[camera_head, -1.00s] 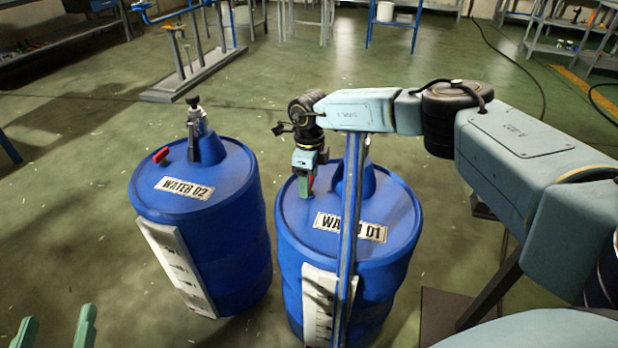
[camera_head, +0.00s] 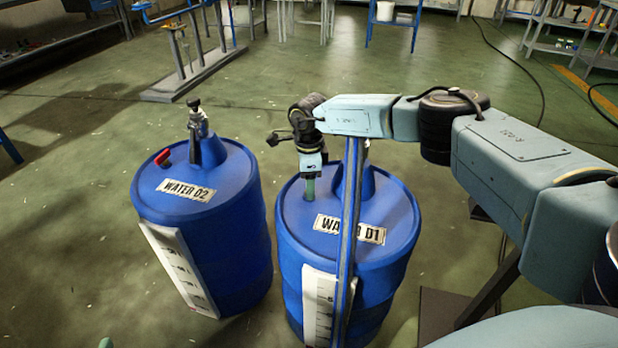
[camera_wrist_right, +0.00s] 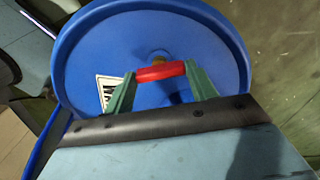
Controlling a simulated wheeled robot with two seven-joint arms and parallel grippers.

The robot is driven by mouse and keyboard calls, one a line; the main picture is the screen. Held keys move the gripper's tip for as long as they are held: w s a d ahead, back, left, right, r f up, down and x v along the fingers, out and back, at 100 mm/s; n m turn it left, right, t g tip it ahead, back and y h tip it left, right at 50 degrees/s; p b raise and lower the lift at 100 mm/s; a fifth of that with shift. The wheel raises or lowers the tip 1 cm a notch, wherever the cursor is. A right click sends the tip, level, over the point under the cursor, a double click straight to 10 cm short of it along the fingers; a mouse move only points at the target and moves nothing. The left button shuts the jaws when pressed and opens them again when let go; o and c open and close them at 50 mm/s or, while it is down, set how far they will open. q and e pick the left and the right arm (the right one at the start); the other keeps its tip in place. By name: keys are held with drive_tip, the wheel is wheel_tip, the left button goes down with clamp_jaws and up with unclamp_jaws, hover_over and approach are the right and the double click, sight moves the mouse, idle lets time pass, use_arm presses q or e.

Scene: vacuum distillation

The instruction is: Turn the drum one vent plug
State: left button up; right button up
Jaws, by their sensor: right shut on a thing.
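Drum one, a blue barrel labelled WATER 01 (camera_head: 390,215), stands upright at the middle of the head view. My right gripper (camera_head: 310,192) points down over the left part of its lid. In the right wrist view the green fingers of my right gripper (camera_wrist_right: 160,80) are shut on the ends of a red vent plug handle (camera_wrist_right: 160,72), above the blue lid. A small yellowish spot shows on the lid behind the handle. The plug is hidden by the gripper in the head view. Only a green tip of my left gripper (camera_head: 106,343) shows at the bottom left edge.
A second blue drum labelled WATER 02 (camera_head: 205,230), with its own red plug (camera_head: 163,157), stands just left of drum one. A blue upright post (camera_head: 350,220) stands in front of drum one. Open green floor lies behind the drums.

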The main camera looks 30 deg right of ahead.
drive_tip(key=shift+n, duration=2.8)
drive_tip(key=n, duration=0.3)
drive_tip(key=shift+n, duration=0.7)
drive_tip(key=n+b, duration=0.1)
drive_tip(key=n, duration=0.3)
drive_tip(key=shift+n, duration=0.3)
use_arm(q)
wheel_tip(320, 180, up, 7)
drive_tip(key=w+d+t+h+b, duration=0.1)
drive_tip(key=t, duration=0.3)
drive_tip(key=shift+d+t+h, duration=0.3)
drive_tip(key=shift+d+t, duration=0.1)
use_arm(e)
drive_tip(key=shift+n, duration=2.4)
use_arm(q)
drive_tip(key=shift+w+r, duration=0.1)
